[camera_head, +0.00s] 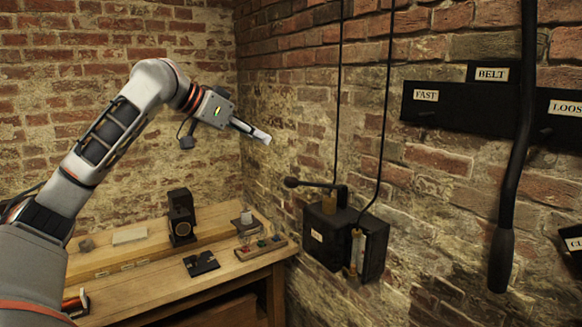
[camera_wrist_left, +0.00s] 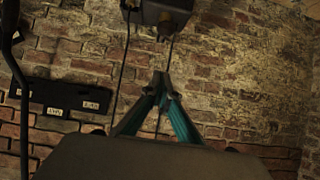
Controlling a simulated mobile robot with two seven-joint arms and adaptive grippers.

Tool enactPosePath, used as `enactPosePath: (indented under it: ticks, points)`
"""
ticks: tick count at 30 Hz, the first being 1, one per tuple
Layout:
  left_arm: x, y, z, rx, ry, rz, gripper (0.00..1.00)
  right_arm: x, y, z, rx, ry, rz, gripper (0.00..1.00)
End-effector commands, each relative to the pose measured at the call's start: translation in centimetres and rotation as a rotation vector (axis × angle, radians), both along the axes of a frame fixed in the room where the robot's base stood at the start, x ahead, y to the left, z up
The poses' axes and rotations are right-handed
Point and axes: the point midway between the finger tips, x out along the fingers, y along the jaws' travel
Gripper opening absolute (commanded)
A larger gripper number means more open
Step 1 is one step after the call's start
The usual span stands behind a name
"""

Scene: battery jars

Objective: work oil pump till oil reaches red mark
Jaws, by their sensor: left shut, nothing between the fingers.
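The oil pump is a black box (camera_head: 322,240) on the brick wall, with a small pale label too small to read. Its dark pump lever (camera_head: 315,184) sticks out to the left above the box and ends in a round knob. A sight glass (camera_head: 356,250) with brass fittings is on its front; I cannot make out the oil level or a red mark. My left gripper (camera_head: 267,138) is shut and empty, up and left of the lever, apart from it. In the left wrist view its teal fingers (camera_wrist_left: 161,80) meet at the tips, and a dark box (camera_wrist_left: 165,12) shows at the top.
A wooden bench (camera_head: 180,290) stands at lower left with a black instrument (camera_head: 182,217) and small items. Two black cords hang by the pump. A long black lever (camera_head: 502,255) hangs at right before a black board (camera_head: 450,108) labelled FAST and BELT. Space between gripper and pump looks clear.

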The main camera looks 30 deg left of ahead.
Motion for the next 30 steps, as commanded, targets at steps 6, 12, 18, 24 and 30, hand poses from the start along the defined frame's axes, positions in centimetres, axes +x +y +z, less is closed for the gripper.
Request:
enactPosePath:
  ticks: [6, 12, 18, 24, 30]
  points:
    - [0.1, -0.1, -0.1, 0.000, 0.000, -0.001, 0.00, -1.1, 0.6, -0.6, 0.006, 0.019, 0.008, 0.40]
    - [1.5, -0.8, -1.1, -0.001, 0.001, -0.004, 0.00, -1.1, 0.6, -0.6, 0.007, 0.018, 0.008, 0.40]
    - [4.5, -2.1, -3.2, -0.003, 0.002, -0.005, 0.00, -0.8, 0.6, -0.4, 0.006, 0.013, 0.008, 0.40]
    - [7.6, -3.4, -5.2, -0.003, 0.002, -0.004, 0.00, -0.4, 0.3, -0.1, 0.003, 0.008, 0.005, 0.40]
    - [7.3, -3.0, -7.7, 0.002, 0.002, -0.001, 0.00, -0.5, 0.0, -0.2, 0.000, 0.010, 0.002, 0.40]
